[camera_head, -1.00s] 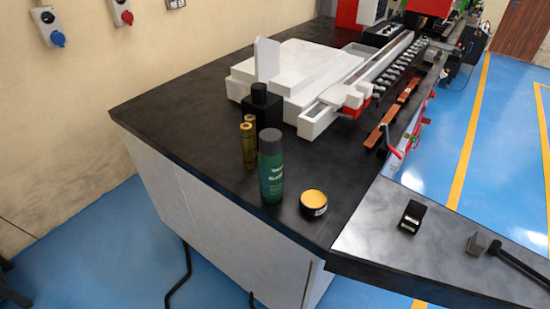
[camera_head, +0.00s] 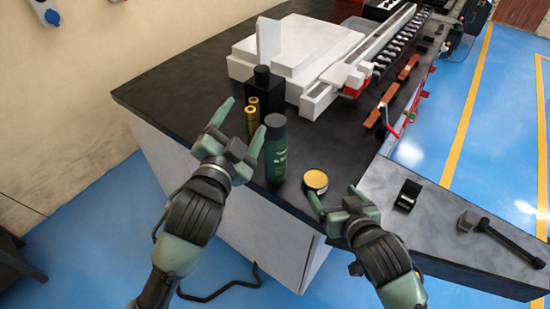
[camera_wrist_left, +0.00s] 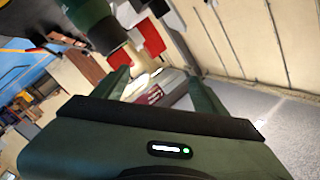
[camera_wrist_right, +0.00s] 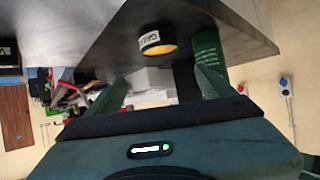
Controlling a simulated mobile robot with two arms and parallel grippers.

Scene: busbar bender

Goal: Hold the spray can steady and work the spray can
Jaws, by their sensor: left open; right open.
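The spray can (camera_head: 276,165), green with a dark grey cap, stands upright near the front edge of the black bench top. It also shows in the right wrist view (camera_wrist_right: 207,52), and what looks like it is cut off at the top of the left wrist view (camera_wrist_left: 92,18). My left gripper (camera_head: 240,126) is open and empty just left of the can, with one finger close to it; I cannot tell if they touch. My right gripper (camera_head: 336,198) is open and empty, low to the right of the can, near the yellow-topped tin.
The round tin (camera_head: 316,181) stands right of the can. A white machine (camera_head: 300,50) fills the back. A small black block (camera_head: 408,194) and a hammer (camera_head: 490,228) lie at right.

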